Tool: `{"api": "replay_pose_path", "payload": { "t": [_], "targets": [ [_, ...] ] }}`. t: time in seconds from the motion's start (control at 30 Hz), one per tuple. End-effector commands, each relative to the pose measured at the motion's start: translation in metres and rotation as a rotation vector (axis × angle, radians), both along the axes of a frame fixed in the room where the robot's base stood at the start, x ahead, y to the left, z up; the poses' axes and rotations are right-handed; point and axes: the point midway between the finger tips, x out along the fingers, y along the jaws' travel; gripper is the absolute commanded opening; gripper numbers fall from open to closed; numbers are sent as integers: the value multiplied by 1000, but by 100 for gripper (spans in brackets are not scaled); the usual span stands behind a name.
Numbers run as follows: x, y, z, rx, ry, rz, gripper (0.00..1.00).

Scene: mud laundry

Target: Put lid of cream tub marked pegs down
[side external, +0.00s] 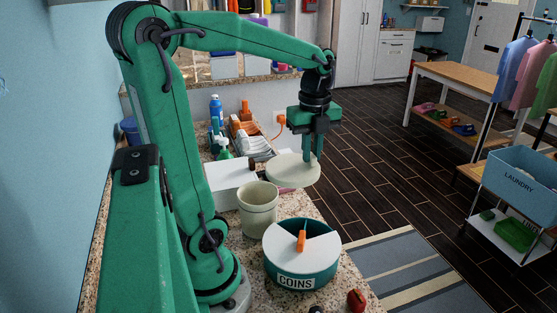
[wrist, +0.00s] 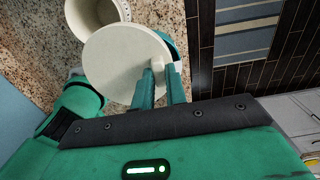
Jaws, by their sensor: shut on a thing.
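The cream lid (side external: 293,172) is a round disc held level in my gripper (side external: 313,158), above the counter's right edge. In the wrist view the open tub (wrist: 92,14) is at the top, partly covered by the lid.
A teal tub marked COINS (side external: 300,272) with a pale divided top and an orange handle stands in front of the cream tub. A white box (side external: 228,182) lies behind it. A red item (side external: 356,299) sits near the counter's front. The floor (side external: 375,180) drops away right.

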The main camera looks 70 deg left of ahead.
Motion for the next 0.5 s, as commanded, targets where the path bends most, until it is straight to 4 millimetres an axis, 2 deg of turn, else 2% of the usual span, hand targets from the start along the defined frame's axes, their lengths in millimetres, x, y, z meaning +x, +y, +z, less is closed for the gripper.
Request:
{"api": "replay_pose_path", "payload": {
  "t": [0.2,0.5],
  "targets": [
    [27,37,-12,-1,3,-2,0],
    [51,78,-29,-1,2,-12,0]
  ]
}}
